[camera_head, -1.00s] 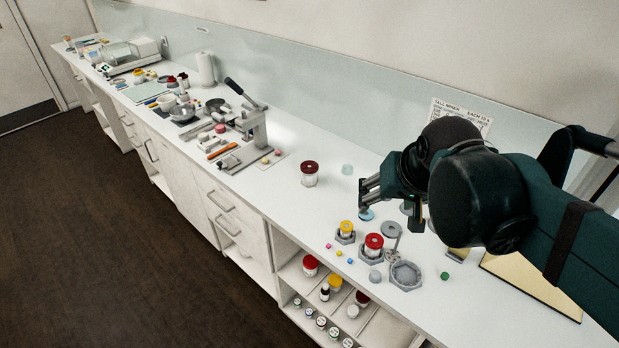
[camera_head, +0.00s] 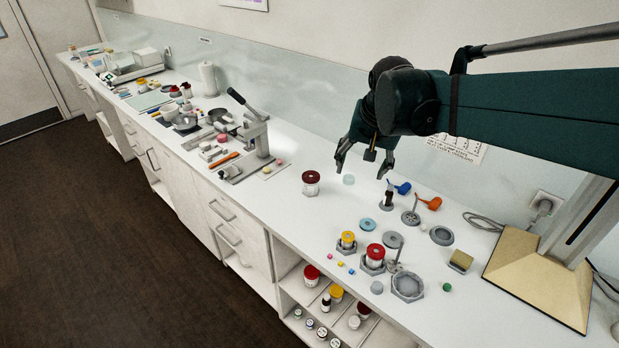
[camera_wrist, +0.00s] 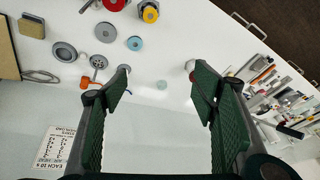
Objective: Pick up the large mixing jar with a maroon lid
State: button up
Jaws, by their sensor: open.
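The large jar with a maroon lid (camera_head: 311,184) stands upright on the white counter, clear and whitish below its lid. In the wrist view its maroon lid (camera_wrist: 190,65) peeks out beside my right-hand finger, which hides much of the jar. My gripper (camera_head: 362,170) is open and empty, held above the counter to the right of the jar and pointing down. In the wrist view the gripper (camera_wrist: 160,88) has its two fingers wide apart, with a pale translucent disc (camera_wrist: 162,85) showing between them.
A red-lidded jar (camera_head: 375,251) and a yellow-lidded jar (camera_head: 347,238) stand in grey holders nearer the front edge. A lever press (camera_head: 252,135) stands left of the maroon-lidded jar. More jars sit on the shelf below. Bare counter surrounds the maroon-lidded jar.

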jog(key=w+a+f+m+g, duration=0.1)
jog(key=w+a+f, duration=0.2)
jog(key=w, duration=0.7)
jog(key=m+g, duration=0.3)
jog(key=m, duration=0.1)
send_over(311, 186)
jog(key=w, duration=0.3)
notch_tip(311, 186, down, 21)
jog(key=shift+w+d+f+m, duration=0.1)
jog(key=shift+w+f+m, duration=0.05)
jog(key=shift+f, duration=0.25)
jog(key=shift+w+d+f+m, duration=0.1)
jog(key=shift+w+f+m, duration=0.05)
jog(key=shift+f, duration=0.25)
jog(key=shift+f, duration=0.1)
jog(key=shift+f, duration=1.2)
jog(key=shift+f, duration=0.1)
jog(key=shift+s+a+f, duration=0.1)
jog(key=shift+a+f, duration=0.05)
jog(key=shift+f, duration=2.35)
